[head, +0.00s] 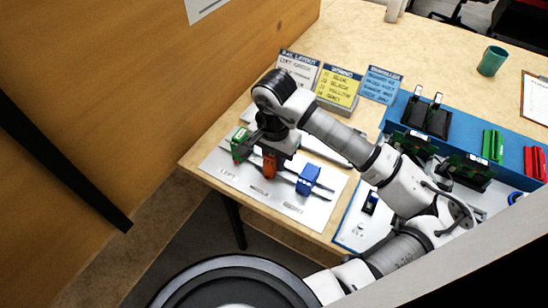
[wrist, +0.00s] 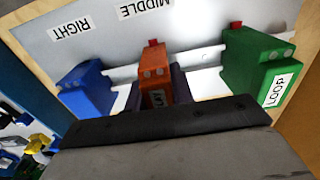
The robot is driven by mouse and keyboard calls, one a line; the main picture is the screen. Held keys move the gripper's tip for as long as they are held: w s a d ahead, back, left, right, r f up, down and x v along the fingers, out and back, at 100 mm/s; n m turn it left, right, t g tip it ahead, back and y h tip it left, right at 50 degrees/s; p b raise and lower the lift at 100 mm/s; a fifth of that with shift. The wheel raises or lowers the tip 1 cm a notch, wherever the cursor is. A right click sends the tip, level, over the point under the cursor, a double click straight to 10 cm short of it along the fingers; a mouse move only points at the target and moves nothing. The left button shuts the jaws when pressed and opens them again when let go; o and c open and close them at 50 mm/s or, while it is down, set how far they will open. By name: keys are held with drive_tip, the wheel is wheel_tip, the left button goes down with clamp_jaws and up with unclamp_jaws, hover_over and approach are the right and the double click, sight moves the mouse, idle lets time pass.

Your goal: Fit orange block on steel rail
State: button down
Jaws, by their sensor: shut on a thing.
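The orange block (head: 269,166) is at the middle place of the steel rail (head: 284,178), between the other two blocks. In the wrist view the orange block (wrist: 157,78) stands near the MIDDLE label, in line with the steel rail (wrist: 208,80). My gripper (head: 271,152) comes down from above and is shut on the orange block. In the wrist view dark fingers (wrist: 167,88) show on both sides of it. The block's underside is hidden, so I cannot tell whether it is seated on the rail.
A green block (head: 240,145) is on the rail at left, and a blue block (head: 308,179) at right. Sign cards (head: 339,86) stand behind. A blue tray (head: 465,122) with green and red parts is at right. A wooden wall (head: 130,90) rises at left.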

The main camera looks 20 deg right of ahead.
drive_tip(key=c, duration=1.1)
unclamp_jaws()
drive_tip(key=shift+s+f, duration=0.1)
drive_tip(key=shift+f, duration=0.15)
drive_tip(key=c, duration=0.4)
drive_tip(key=shift+o, duration=0.2)
drive_tip(key=shift+r, duration=0.1)
drive_tip(key=shift+o, duration=1.4)
drive_tip(key=shift+d+r, duration=0.15)
drive_tip(key=shift+r, duration=0.3)
drive_tip(key=shift+r+p, duration=0.75)
drive_tip(key=shift+r, duration=2.35)
